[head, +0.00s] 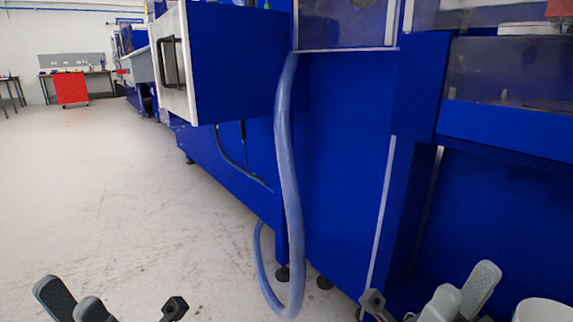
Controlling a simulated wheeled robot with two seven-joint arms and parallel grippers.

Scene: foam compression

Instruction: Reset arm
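My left gripper (68,293) is at the bottom left of the head view, cut off by the lower edge. Its two grey fingers stand apart with nothing seen between them. My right gripper (467,281) is at the bottom right, also cut off by the lower edge. Its two grey fingers stand apart, and I see nothing held. Both grippers are in front of the blue machine (345,150) and the pale floor, and neither is seen touching anything. The lower parts of both arms are out of view.
A translucent blue hose (284,140) hangs down the machine's front and loops near the floor. A white-fronted door with a black handle (171,63) juts out on the left. A white round object (543,310) sits at the bottom right. The floor (90,190) at left is clear.

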